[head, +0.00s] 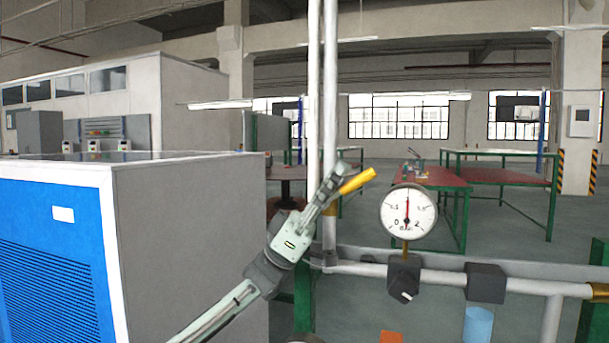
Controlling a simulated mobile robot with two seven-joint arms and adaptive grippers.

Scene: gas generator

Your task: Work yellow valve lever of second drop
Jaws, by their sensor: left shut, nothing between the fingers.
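The yellow valve lever (358,181) sticks out up and to the right from the vertical white pipe (330,110). Its lower end is hidden behind my gripper. My left gripper (334,186) comes in from the lower left, its fingers shut with nothing between them. The fingertips overlap the lower part of the lever in the picture. I cannot tell whether they touch it. My right gripper is not in view.
A round pressure gauge (408,211) stands right of the lever above a dark valve knob (403,278). A horizontal white pipe (440,276) runs below. A blue and grey cabinet (190,230) fills the left. Green-framed tables (500,176) stand farther back.

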